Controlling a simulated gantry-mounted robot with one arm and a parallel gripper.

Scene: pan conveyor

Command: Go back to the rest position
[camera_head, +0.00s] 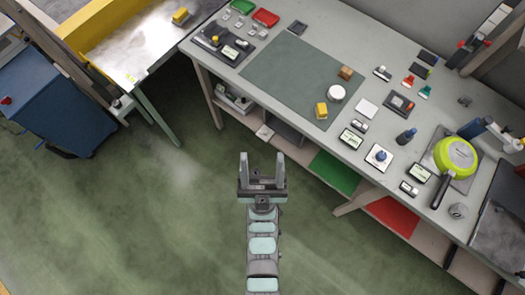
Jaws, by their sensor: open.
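My gripper (262,173) is open and empty. Its two fingers point up in the picture, spread apart, over the green floor in front of the workbench (290,65). It touches nothing. My arm runs down from it to the bottom edge of the picture.
The bench carries a dark mat (290,75) with a yellow block (321,110), a white disc (336,92) and a brown block (346,72). A lime-green pan (455,154) lies at the right. A blue cabinet (55,100) and yellow-sided table (150,50) stand left. The floor around my gripper is clear.

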